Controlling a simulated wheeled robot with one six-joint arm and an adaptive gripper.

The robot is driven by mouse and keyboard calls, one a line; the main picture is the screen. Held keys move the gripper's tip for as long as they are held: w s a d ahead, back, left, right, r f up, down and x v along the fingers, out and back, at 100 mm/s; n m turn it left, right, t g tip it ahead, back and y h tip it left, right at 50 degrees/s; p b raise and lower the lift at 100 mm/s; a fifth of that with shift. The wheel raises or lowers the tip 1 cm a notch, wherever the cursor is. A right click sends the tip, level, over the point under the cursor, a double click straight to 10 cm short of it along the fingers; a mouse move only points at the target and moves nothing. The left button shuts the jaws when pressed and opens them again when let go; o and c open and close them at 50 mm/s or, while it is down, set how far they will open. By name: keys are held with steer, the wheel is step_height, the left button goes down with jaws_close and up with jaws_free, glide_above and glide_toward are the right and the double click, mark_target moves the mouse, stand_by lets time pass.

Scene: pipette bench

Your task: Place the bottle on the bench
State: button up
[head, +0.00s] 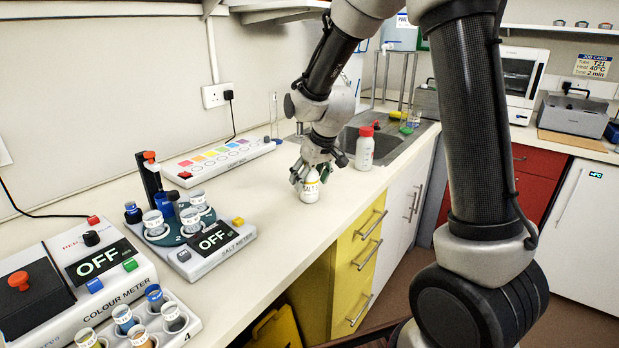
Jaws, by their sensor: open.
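The bottle's base appears to rest on the bench top.
A red-capped white bottle (364,148) stands behind to the right, near the sink (372,135). The salt meter (205,240) and colour meter (75,275) with vials stand to the left. A strip of coloured squares (220,158) lies near the wall. Bench in front is clear.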

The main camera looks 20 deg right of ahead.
steer(key=v, duration=1.1)
steer(key=s+d+r+m, duration=0.1)
steer(key=s+d, duration=0.2)
steer(key=s, duration=0.6)
steer(key=s+d+r+m+h, duration=0.1)
steer(key=s+d, duration=0.3)
steer(key=s, duration=0.5)
steer(key=s+d+r+m, duration=0.1)
steer(key=s+d, duration=0.3)
steer(key=s, duration=0.5)
steer(key=shift+d+r+m, duration=0.2)
steer(key=shift+r+m, duration=0.1)
steer(key=shift+r, duration=0.5)
